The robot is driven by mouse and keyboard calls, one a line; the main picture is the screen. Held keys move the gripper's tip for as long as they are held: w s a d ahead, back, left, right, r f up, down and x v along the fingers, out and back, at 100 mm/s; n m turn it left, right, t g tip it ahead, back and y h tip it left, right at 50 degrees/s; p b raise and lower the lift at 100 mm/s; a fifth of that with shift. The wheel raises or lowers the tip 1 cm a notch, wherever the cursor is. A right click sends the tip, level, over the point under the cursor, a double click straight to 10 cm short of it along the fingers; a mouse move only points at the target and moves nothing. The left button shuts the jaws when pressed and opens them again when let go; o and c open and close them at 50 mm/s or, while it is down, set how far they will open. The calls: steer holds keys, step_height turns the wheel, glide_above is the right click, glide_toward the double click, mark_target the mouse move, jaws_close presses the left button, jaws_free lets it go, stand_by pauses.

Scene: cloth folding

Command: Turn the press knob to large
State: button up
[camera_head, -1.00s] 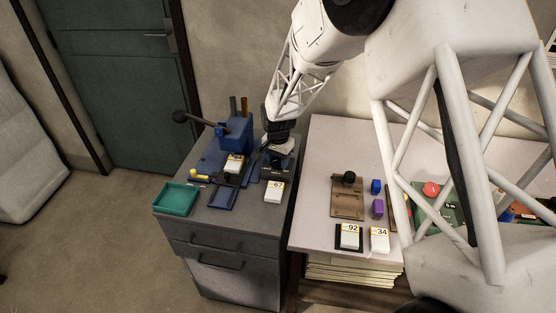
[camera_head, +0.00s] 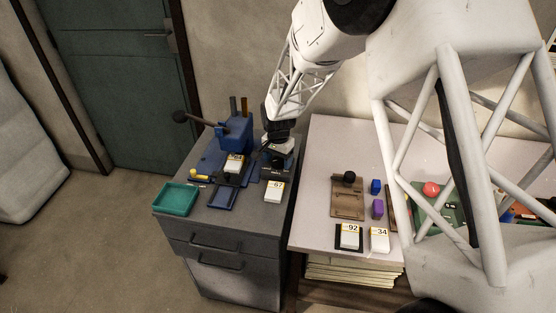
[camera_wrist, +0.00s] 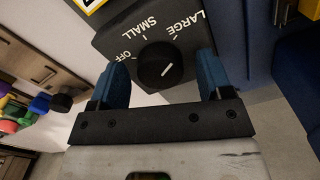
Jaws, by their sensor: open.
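The press knob (camera_wrist: 158,65) is black and round, on a dark panel (camera_wrist: 118,42) marked OFF, SMALL and LARGE. A short white line slants across its face; I cannot tell exactly which label it points to. LARGE lies to the knob's upper right, SMALL above it, OFF to its upper left. My gripper (camera_wrist: 162,78) is open, its blue fingers on either side of the knob. Contact with the knob cannot be told. In the head view, my gripper (camera_head: 268,153) is beside the blue press (camera_head: 235,133), and the knob is hidden or too small to see.
The press stands on a grey cabinet (camera_head: 235,217) with a green tray (camera_head: 176,198) and a card block marked 67 (camera_head: 273,191). A pale table (camera_head: 313,190) to the right carries a brown fixture (camera_head: 347,203), small blocks and blocks marked 92 (camera_head: 349,239) and 34 (camera_head: 380,242).

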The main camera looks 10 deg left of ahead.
mark_target(279, 160)
steer(key=shift+r, duration=3.8)
steer(key=shift+r, duration=0.1)
steer(key=shift+d+r, duration=0.15)
steer(key=shift+d, duration=0.1)
steer(key=s+d+r+n+t, duration=0.1)
steer(key=s+d+r, duration=0.7)
steer(key=d, duration=0.2)
steer(key=s+d+r+n, duration=0.1)
steer(key=s+d+r, duration=0.7)
steer(key=d+r, duration=0.15)
steer(key=s+d+r+n, duration=0.1)
steer(key=s+d, duration=0.5)
steer(key=s, duration=0.5)
steer(key=s+d+r+t, duration=0.1)
steer(key=s+d, duration=0.6)
steer(key=s, duration=0.5)
steer(key=shift+s+n+t, duration=0.2)
steer(key=shift+n+t, duration=0.1)
steer(key=shift+n, duration=0.1)
